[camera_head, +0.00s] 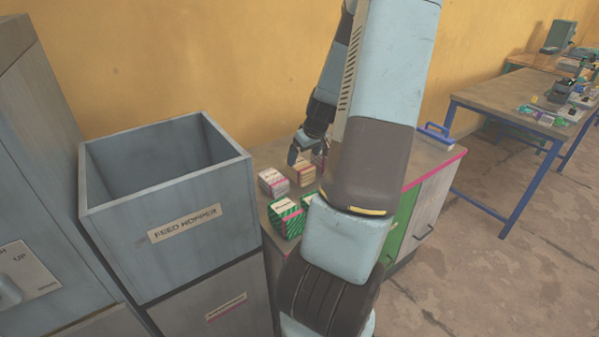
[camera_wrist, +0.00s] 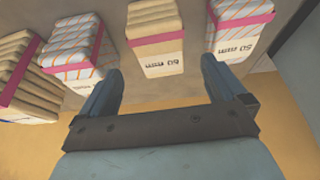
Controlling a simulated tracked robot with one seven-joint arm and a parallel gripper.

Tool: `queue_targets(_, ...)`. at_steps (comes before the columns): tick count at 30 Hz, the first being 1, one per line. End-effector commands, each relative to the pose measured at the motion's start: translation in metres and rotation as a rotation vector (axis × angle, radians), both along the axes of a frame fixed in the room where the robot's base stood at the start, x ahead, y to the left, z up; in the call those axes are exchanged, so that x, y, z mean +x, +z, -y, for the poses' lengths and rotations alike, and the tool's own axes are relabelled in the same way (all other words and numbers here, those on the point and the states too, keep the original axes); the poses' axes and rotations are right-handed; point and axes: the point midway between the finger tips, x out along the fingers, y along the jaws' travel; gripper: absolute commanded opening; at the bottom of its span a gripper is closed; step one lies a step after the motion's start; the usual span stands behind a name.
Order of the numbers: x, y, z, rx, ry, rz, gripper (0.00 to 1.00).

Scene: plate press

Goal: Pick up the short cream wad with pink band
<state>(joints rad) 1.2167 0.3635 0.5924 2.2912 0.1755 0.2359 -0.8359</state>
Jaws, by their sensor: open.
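In the wrist view a short cream wad with a pink band (camera_wrist: 153,62) stands ahead of my gripper (camera_wrist: 160,85), between the lines of its two fingers. Its label reads upside down there. My gripper is open and empty, and the wad appears beyond the fingertips, not between them. A second, larger-looking cream wad with a pink band (camera_wrist: 22,85) is at the left edge. In the head view my gripper (camera_head: 303,150) hangs over the far part of the bench, just above a cream wad (camera_head: 304,174); I cannot tell which cream wad this is.
Striped wads with pink bands stand left (camera_wrist: 75,45) and right (camera_wrist: 238,25) of the short cream wad. Green wads (camera_head: 286,220) stand nearer on the bench. The feed hopper (camera_head: 165,235) is at left. A blue-handled tray (camera_head: 433,138) lies at right.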

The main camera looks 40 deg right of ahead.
Motion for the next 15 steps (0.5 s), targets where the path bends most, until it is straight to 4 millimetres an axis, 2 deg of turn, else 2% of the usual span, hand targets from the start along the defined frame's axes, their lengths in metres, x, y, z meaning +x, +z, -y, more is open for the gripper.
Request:
queue_targets(6,0.010,-0.023,-0.001,0.002,0.004,-0.001,0.98)
queue_targets(15,0.017,-0.038,-0.002,0.003,0.004,-0.001,0.98)
